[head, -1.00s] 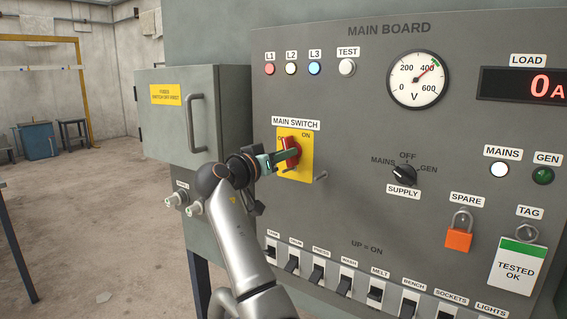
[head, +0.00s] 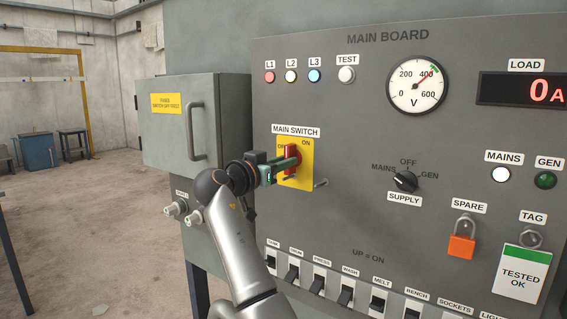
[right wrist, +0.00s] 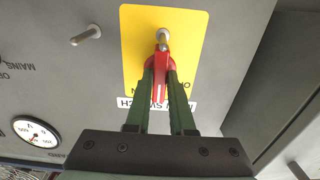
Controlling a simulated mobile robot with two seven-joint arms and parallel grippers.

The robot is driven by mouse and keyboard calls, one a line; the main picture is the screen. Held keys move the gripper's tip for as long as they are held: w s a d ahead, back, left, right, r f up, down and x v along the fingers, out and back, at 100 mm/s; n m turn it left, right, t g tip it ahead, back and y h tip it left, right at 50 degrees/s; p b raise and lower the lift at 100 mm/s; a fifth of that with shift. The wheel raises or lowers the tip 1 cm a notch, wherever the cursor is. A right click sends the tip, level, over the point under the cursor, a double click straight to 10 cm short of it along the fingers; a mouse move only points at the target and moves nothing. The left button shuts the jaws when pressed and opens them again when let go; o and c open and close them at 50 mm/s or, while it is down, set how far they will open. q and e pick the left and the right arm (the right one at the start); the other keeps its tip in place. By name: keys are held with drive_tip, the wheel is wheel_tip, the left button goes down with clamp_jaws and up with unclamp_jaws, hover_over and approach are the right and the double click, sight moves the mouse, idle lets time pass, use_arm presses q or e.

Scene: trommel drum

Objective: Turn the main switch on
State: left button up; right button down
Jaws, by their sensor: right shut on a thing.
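The main switch's red handle (head: 292,158) is on a yellow plate (head: 308,176) under the MAIN SWITCH label, with OFF marked at its left and ON at its right. The handle looks about upright, between the two marks. My right gripper (head: 287,164) comes in from the left and is shut on the handle. In the right wrist view the picture is upside down, and the green fingers (right wrist: 160,85) lie on both sides of the red handle (right wrist: 162,72). The fingers partly cover the plate's lettering. My left gripper is not in view.
A bare peg (head: 321,183) sticks out right of the plate. A grey cabinet (head: 180,125) with a long handle stands to the left. The supply knob (head: 405,181), an orange padlock (head: 462,246) and a row of breakers (head: 318,283) are on the board.

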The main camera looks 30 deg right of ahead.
drive_tip(key=c, duration=0.8)
unclamp_jaws()
drive_tip(key=shift+a, duration=0.1)
drive_tip(key=v, duration=1.2)
drive_tip(key=shift+s+a, duration=0.15)
